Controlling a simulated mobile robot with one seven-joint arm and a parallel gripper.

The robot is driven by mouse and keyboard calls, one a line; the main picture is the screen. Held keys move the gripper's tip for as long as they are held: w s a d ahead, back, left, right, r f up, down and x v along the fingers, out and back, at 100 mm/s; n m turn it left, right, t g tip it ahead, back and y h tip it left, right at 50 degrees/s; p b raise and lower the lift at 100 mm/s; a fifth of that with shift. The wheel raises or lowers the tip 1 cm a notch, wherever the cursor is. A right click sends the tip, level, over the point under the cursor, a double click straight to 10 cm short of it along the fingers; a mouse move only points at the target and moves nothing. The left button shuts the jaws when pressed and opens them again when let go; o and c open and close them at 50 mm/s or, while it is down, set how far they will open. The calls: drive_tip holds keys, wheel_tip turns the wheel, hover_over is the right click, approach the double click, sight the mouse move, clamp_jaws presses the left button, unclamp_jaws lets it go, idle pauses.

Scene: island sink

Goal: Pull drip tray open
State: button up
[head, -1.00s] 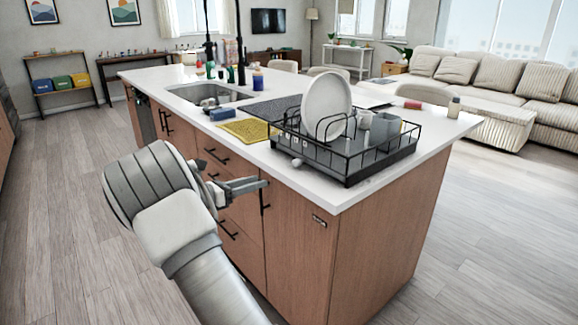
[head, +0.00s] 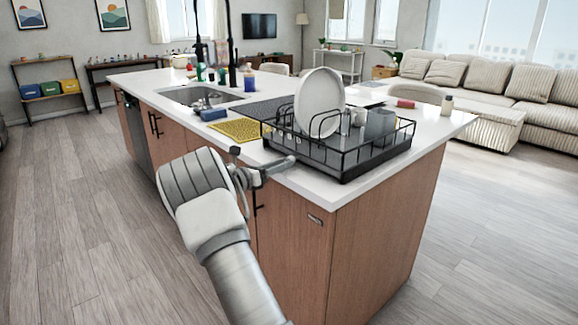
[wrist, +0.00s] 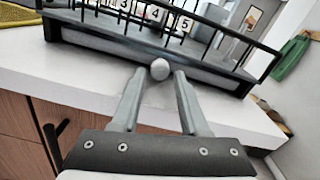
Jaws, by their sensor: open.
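A black wire dish rack (head: 382,152) stands on the white island counter near its front right corner. Its grey drip tray (wrist: 105,48) lies low in the rack and shows a pale round knob (wrist: 159,69) on its front in the wrist view. My gripper (wrist: 157,74) is open, with its fingertips close to the knob, one to each side in the picture. I cannot tell whether they touch it. In the head view, my gripper (head: 284,165) is at the rack's front edge and hides the knob.
The counter edge (head: 335,203) runs below my gripper.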

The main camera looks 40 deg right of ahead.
drive_tip(key=shift+w+d, duration=0.15)
drive_tip(key=shift+d, duration=1.55)
clamp_jaws()
